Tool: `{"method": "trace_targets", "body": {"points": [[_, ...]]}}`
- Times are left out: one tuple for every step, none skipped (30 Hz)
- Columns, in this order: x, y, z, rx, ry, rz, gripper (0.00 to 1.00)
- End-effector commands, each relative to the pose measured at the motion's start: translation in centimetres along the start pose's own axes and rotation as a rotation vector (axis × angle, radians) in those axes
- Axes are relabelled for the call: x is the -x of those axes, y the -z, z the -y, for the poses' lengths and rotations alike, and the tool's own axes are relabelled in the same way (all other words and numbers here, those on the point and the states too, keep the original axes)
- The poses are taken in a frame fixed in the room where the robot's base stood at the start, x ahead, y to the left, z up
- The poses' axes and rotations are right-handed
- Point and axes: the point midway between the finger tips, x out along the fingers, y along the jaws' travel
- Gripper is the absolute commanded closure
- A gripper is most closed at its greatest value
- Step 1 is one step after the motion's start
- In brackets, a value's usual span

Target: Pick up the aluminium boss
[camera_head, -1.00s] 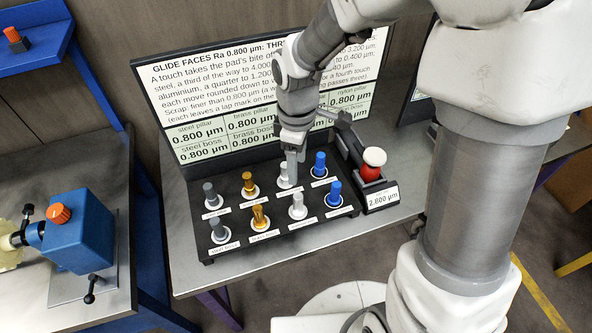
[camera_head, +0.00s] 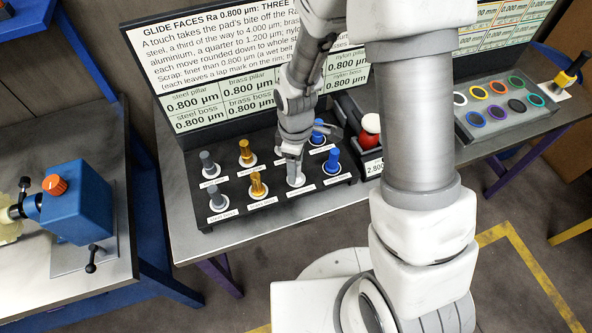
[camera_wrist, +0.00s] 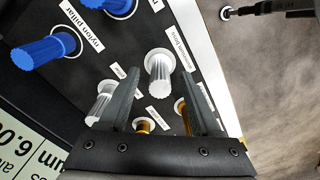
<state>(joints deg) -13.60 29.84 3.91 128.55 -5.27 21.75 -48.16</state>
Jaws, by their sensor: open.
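The aluminium boss (camera_head: 296,179) is a pale silver, ribbed round piece standing upright in the front row of the black tray (camera_head: 331,187). In the wrist view the boss (camera_wrist: 159,68) shows beside its label, between my two dark fingers. My gripper (camera_head: 292,154) is open, pointing down over the boss; in the wrist view the fingers (camera_wrist: 157,82) stand apart with a gap on each side of it. I cannot tell how far down the fingers reach. The aluminium pillar (camera_wrist: 101,101) stands just left of the left finger, and is hidden behind my gripper in the head view.
Steel pieces (camera_head: 218,201), brass pieces (camera_head: 257,186) and blue nylon pieces (camera_head: 332,160) stand close by in the tray. The text board (camera_head: 230,60) rises behind. A red and white knob (camera_head: 370,130) stands right. A blue machine (camera_head: 77,203) sits on the left bench.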

Motion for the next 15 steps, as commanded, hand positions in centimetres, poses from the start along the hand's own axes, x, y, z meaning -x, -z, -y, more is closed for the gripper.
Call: {"method": "trace_targets", "body": {"points": [[-0.05, 0.01, -0.01, 0.000, 0.000, 0.000, 0.35], [-0.04, 0.01, -0.01, 0.000, 0.000, 0.000, 0.35], [-0.03, 0.01, -0.02, 0.000, -0.001, 0.000, 0.35], [-0.03, 0.01, -0.02, 0.000, 0.000, 0.000, 0.35], [-0.02, 0.01, -0.01, 0.000, 0.000, 0.000, 0.35], [-0.02, 0.01, -0.02, 0.000, 0.000, 0.000, 0.37], [-0.02, 0.01, -0.01, 0.000, 0.000, 0.000, 0.42], [-0.01, 0.01, -0.01, 0.000, 0.000, 0.000, 0.48], [-0.01, 0.01, -0.01, 0.000, 0.000, 0.000, 0.55], [-0.01, 0.01, -0.01, 0.000, 0.000, 0.000, 0.60], [-0.01, 0.01, -0.01, 0.000, 0.000, 0.000, 0.66], [0.00, 0.01, -0.01, 0.000, 0.000, 0.000, 0.73], [0.00, 0.01, -0.01, 0.000, 0.000, 0.000, 0.78], [0.00, 0.01, -0.01, 0.000, 0.000, 0.000, 0.84], [0.00, 0.01, -0.01, 0.000, 0.000, 0.000, 0.91]]}}
